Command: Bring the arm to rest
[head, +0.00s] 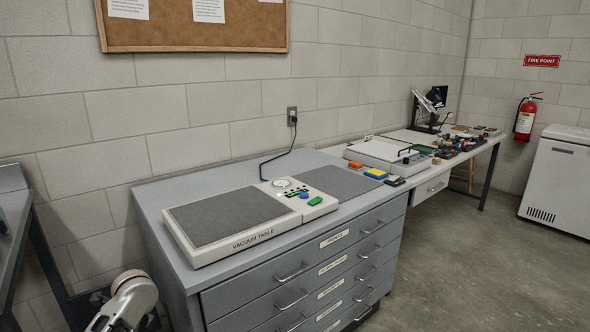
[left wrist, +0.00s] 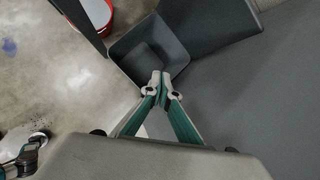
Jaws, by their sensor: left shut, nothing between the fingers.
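My right gripper is in neither view.
The vacuum table (head: 230,222) lies on the grey drawer cabinet (head: 270,305). A white bench (head: 478,152) with several small items runs to the right. A white freezer (head: 558,175) stands at far right. The floor (head: 450,260) in front is clear.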

